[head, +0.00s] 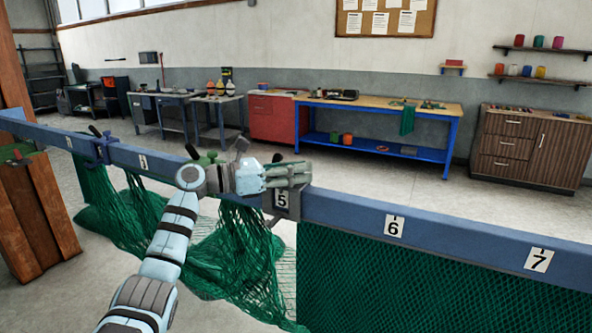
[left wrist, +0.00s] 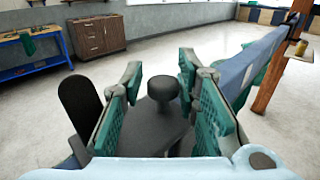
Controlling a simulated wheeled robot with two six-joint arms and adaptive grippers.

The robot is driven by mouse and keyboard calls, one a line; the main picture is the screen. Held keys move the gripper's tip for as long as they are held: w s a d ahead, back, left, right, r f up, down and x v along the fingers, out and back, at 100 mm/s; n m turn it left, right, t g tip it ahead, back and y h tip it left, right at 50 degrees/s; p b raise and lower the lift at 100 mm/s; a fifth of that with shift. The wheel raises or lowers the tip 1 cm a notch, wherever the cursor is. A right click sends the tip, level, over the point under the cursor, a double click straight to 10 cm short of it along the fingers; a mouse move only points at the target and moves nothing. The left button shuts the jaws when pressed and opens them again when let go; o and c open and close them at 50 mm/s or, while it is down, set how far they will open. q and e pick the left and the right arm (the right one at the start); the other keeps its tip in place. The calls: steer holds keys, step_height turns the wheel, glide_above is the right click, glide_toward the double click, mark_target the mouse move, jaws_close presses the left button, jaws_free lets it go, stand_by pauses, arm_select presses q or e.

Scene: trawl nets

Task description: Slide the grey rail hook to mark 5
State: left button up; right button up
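The grey rail hook (head: 294,207) sits on the blue rail (head: 345,210) at the plate marked 5 (head: 281,199), its grey body framing the plate. My left gripper (head: 297,174) is at the hook, above the plate, and hides its upper part. In the left wrist view the hook's round grey knob (left wrist: 164,84) stands between the fingers of my left gripper (left wrist: 162,75). A black lever (left wrist: 80,105) rises left of the fingers. My right gripper does not show.
Plates 6 (head: 394,226) and 7 (head: 539,261) are farther right on the rail. A green hook (head: 207,159) is left of my gripper, and a blue one (head: 101,150) farther left. Green net (head: 235,255) hangs below. The floor behind the rail is clear up to the benches.

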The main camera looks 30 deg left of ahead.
arm_select(q)
steer(key=shift+s+a, duration=0.1)
steer(key=shift+a, duration=0.05)
steer(key=v, duration=1.1)
steer(key=shift+s+a, duration=0.2)
steer(key=shift+s, duration=0.05)
